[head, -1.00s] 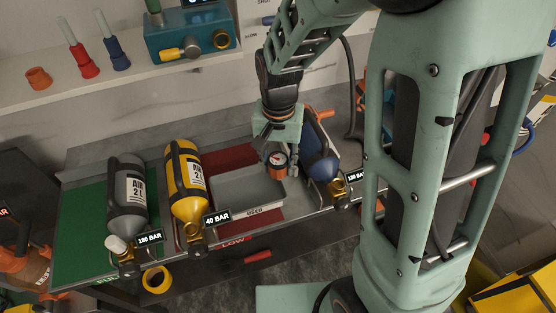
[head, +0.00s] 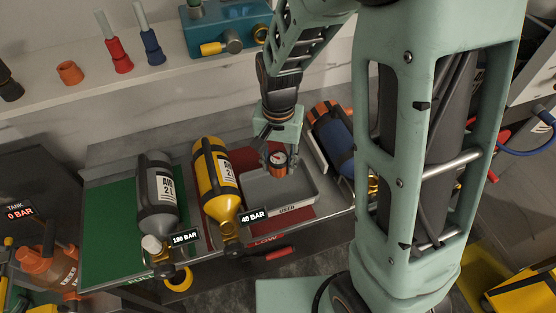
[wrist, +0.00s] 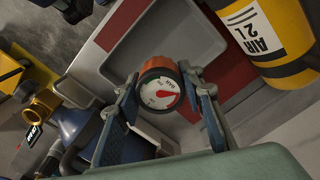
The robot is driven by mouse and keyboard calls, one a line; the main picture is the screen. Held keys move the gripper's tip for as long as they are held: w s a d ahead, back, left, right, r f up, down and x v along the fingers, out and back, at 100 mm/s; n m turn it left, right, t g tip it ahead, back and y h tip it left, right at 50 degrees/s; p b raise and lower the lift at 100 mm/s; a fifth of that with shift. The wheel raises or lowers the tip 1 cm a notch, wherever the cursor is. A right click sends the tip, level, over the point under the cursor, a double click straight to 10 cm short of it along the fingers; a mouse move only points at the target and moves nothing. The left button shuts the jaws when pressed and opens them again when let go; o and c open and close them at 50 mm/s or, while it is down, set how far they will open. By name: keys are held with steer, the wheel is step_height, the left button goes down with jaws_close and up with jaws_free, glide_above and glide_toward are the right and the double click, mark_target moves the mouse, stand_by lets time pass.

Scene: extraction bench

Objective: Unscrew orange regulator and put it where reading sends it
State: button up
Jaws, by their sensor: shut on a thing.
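My gripper (head: 279,160) is shut on the orange regulator (head: 278,159), a short orange body with a round white gauge. The wrist view shows the regulator (wrist: 160,92) between both fingers, its dial facing the camera with a red mark; the numbers are too small to read. The regulator is held above the grey tray labelled USED (head: 312,192); it appears clear of the tray floor. The blue cylinder (head: 336,137) lies right of the tray, partly hidden by my arm, and its brass valve (wrist: 38,108) shows in the wrist view without a regulator on it.
A yellow cylinder (head: 215,180) tagged 40 BAR lies left of the tray on the red area. A grey cylinder (head: 157,190) tagged 180 BAR lies on the green area (head: 105,235). A shelf with coloured fittings (head: 118,55) runs behind the bench.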

steer(key=shift+f+b, duration=2.85)
steer(key=shift+f, duration=0.75)
steer(key=shift+f+b, duration=0.35)
steer(key=shift+f, duration=0.05)
steer(key=o, duration=1.4)
steer(key=shift+r, duration=0.1)
step_height(320, 180, up, 12)
steer(key=shift+f, duration=0.1)
